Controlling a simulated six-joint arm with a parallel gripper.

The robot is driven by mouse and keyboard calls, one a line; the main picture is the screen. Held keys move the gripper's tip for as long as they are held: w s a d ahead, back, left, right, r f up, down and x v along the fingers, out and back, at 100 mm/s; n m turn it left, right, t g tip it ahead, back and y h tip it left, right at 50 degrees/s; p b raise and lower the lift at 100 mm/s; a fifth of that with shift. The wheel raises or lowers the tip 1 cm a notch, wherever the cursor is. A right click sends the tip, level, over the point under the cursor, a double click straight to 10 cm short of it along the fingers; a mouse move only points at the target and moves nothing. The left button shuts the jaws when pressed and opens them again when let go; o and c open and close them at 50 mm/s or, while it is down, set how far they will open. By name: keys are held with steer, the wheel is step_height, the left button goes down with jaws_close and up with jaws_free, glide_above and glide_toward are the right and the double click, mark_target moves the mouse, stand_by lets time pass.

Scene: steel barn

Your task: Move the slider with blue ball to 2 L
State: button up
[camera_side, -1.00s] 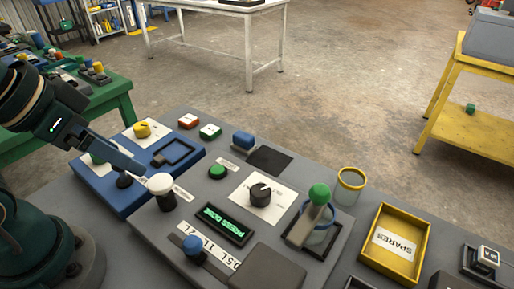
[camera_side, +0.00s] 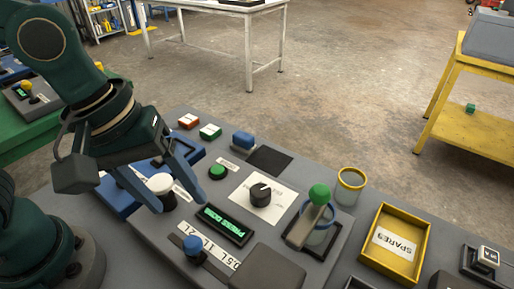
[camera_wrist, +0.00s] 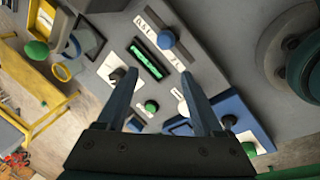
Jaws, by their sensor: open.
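The slider with the blue ball (camera_side: 193,246) stands on the grey panel in the side view, in a track beside the white scale strip (camera_side: 215,258) marked 0.5L, 1L, 2L. In the wrist view the blue ball (camera_wrist: 167,40) is beyond the fingertips, near the top middle. My gripper (camera_side: 180,202) is open and empty above the panel, up and left of the slider and near the white-topped black knob (camera_side: 161,186). It also shows in the wrist view (camera_wrist: 160,98).
A display (camera_side: 223,224) reads PRESS DOSE. A black dial (camera_side: 261,195), a green button (camera_side: 217,172) and a green-ball lever (camera_side: 319,195) stand on the panel. A yellow SPARES tray (camera_side: 378,275) is at the right. A dark block (camera_side: 268,268) is right of the strip.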

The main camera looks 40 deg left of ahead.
mark_target(189, 239)
steer(key=shift+s+d+f+m+g, duration=0.5)
steer(key=shift+s+d+f+m, duration=0.1)
steer(key=shift+s+d+f, duration=0.4)
steer(key=shift+x, duration=2.45)
steer(key=shift+w, duration=0.15)
jaws_close()
